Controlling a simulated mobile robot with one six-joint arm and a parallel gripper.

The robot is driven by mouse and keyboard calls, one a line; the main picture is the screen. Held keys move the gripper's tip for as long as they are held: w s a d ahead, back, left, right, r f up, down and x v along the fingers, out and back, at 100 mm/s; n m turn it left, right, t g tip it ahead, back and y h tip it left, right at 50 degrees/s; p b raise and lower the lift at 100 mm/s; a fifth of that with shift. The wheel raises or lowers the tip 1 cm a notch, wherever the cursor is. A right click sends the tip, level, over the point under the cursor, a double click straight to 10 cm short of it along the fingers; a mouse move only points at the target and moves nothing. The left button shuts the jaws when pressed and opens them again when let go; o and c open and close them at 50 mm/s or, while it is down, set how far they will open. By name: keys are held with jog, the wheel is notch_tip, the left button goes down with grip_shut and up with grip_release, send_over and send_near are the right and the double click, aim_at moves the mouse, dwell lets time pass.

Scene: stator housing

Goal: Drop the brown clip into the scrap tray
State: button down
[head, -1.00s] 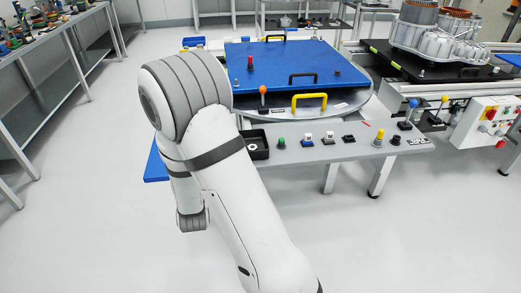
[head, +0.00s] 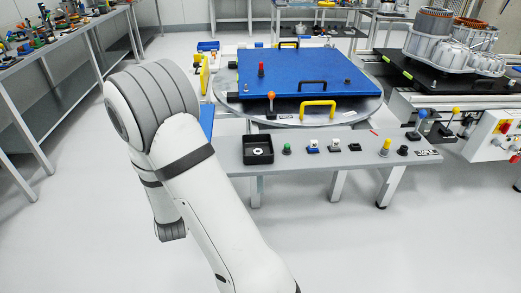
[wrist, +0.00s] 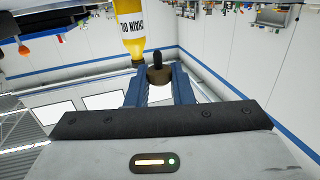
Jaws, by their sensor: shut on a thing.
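My gripper (wrist: 159,68) shows in the wrist view, its two blue fingers shut on a small brown clip (wrist: 160,77). The clip looks like a round brown piece with a dark stub rising from it. The gripper itself is hidden in the head view, where my white arm fills the left middle. A small black tray (head: 258,152), likely the scrap tray, sits at the left end of the grey front bench, with a pale ring in it. The clip is not visible in the head view.
A yellow chain oil bottle (wrist: 131,28) shows beyond the fingers in the wrist view, which is upside down. Buttons and switches line the grey bench (head: 290,166) right of the tray. Behind it is a turntable with a blue plate (head: 330,80). The floor in front is clear.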

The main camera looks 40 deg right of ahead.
jog(key=w+d+r+p, duration=0.1)
jog(key=d+r+p, duration=0.25)
jog(key=d, duration=0.95)
jog(key=w+d+r+p, duration=0.15)
jog(key=d+r, duration=0.25)
jog(key=d, duration=0.9)
jog(key=s+d+p, duration=0.2)
jog(key=s+d, duration=0.2)
jog(key=d, duration=0.5)
jog(key=shift+y, duration=0.4)
jog(key=shift+a+f+b, duration=0.2)
jog(key=shift+f+b, duration=0.75)
jog(key=shift+f, duration=1.8)
jog(key=c, duration=1.2)
grip_release()
jog(key=shift+s, duration=0.1)
jog(key=b+v, duration=0.1)
jog(key=v, duration=0.6)
jog(key=shift+s+a, duration=0.1)
jog(key=shift+s, duration=0.25)
